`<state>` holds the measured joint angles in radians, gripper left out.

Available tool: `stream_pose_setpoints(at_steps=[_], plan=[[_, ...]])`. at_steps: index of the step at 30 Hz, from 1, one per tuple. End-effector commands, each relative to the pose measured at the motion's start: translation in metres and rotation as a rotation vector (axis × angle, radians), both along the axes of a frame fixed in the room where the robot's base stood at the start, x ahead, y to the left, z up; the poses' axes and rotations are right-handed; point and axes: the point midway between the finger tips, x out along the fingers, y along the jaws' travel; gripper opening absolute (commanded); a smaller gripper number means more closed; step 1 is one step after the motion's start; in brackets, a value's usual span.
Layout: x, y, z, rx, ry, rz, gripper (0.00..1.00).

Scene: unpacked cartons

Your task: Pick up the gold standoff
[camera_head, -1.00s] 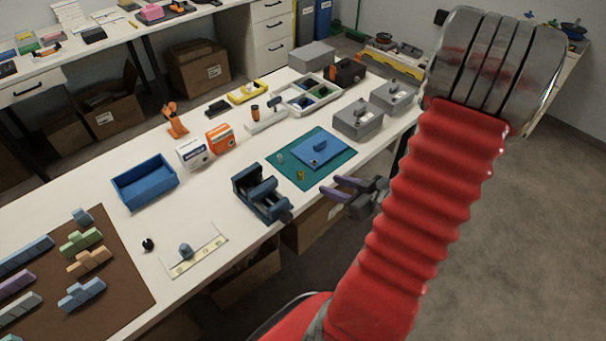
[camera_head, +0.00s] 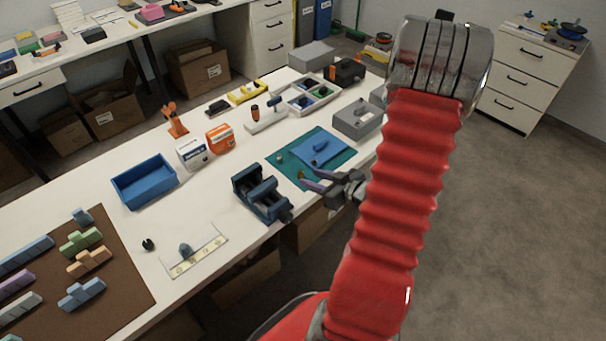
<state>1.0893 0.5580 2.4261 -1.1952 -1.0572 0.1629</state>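The gold standoff (camera_head: 300,173) is a small gold piece at the near side of the green mat (camera_head: 283,176), below the blue plate. It is partly hard to make out beside my fingertips. My gripper (camera_head: 304,179) has two purple fingers that point left over the mat's near right edge. The fingers are spread apart and appear empty. The tips look very close to the standoff, but I cannot tell whether they touch it or are above it.
A blue plate (camera_head: 318,149) with a knob and a small grey piece (camera_head: 280,159) are on the mat. A blue vise (camera_head: 262,195) stands to the left of my gripper. A grey box (camera_head: 357,119) stands behind. An open blue bin (camera_head: 145,180) is farther left.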

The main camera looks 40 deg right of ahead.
Motion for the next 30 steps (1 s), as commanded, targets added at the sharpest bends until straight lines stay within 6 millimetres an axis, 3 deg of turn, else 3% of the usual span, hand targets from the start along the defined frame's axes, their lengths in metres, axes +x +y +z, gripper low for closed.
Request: stream_pose_setpoints(at_steps=[9,21,30], plan=[[0.002,0.0,-0.001,0.0,0.0,0.0,0.36],[0.043,0.0,-0.019,0.001,0.0,0.002,0.36],[0.047,-0.001,-0.02,0.0,0.0,-0.002,0.36]])
